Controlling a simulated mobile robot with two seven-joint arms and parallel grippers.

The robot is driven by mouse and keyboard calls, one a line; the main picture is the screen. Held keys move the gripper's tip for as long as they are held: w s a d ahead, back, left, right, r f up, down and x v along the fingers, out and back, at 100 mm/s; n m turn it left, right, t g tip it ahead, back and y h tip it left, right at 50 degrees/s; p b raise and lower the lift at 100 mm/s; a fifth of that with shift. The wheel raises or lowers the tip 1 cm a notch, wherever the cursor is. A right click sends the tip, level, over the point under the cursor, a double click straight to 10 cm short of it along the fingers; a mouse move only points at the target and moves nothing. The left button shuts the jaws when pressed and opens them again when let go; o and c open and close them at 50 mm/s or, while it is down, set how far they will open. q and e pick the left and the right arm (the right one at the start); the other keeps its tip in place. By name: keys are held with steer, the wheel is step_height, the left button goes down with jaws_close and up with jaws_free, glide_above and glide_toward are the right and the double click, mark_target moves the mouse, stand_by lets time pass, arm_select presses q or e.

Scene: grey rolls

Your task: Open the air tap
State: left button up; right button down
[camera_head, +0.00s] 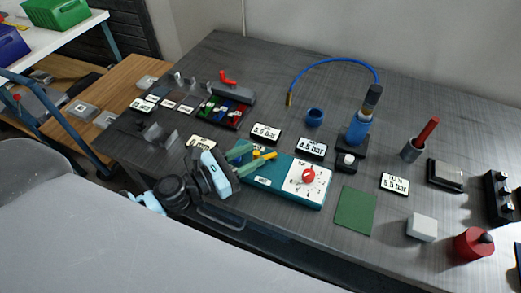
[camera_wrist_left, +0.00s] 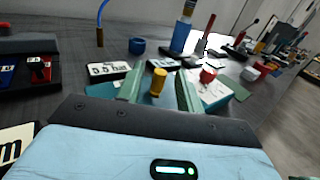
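A teal box (camera_head: 284,181) with a white dial plate and a red knob (camera_head: 308,176) lies on the grey table. A yellow tap handle (camera_head: 265,154) sticks up at its far left part; it also shows in the left wrist view (camera_wrist_left: 158,81). My left gripper (camera_head: 250,152) is over the left part of the box, with green fingers. In the left wrist view the fingers (camera_wrist_left: 158,72) are apart, one on each side of the yellow handle, with visible gaps. Whether the handle is between the tips or beyond them is hard to tell. My right gripper is not in view.
Several pressure cards (camera_head: 311,148) lie behind the box. A blue bottle on a stand (camera_head: 358,130) with a blue hose (camera_head: 335,61) stands behind. A grey block with a red lever (camera_head: 234,93) is at the back left. A green mat (camera_head: 355,209) lies right of the box.

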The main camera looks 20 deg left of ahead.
arm_select(q)
steer(key=v, duration=0.3)
steer(key=shift+f+b, duration=0.1)
steer(key=shift+b, duration=0.2)
steer(key=shift+s+a, duration=0.2)
steer(key=shift+s, duration=0.05)
